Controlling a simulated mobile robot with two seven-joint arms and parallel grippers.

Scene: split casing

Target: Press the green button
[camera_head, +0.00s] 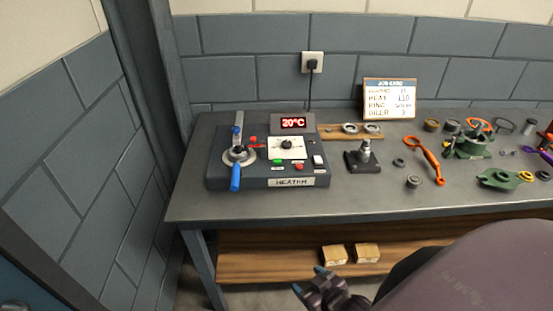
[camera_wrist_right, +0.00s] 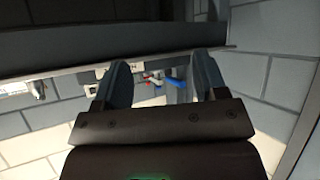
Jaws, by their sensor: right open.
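The green button (camera_head: 278,163) is small and sits on the front of the top face of the dark heater box (camera_head: 222,172), left of a red button (camera_head: 299,167). The box's display reads 20°C. My right gripper (camera_head: 309,279) is low in front of the table, below its front edge and well apart from the button. In the right wrist view my right gripper (camera_wrist_right: 162,76) is open with nothing between its fingers. Part of the heater with its blue handle (camera_wrist_right: 175,82) shows beyond the fingers there. I cannot make out the green button in that view. My left gripper is not in view.
The grey table (camera_head: 240,206) has a front edge between my right gripper and the heater. A lever with a blue handle (camera_head: 236,178) stands at the heater's left. A black stand (camera_head: 362,157), an orange tool (camera_head: 430,160) and green parts (camera_head: 498,178) lie to the right. Two small boxes (camera_head: 350,254) sit on the lower shelf.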

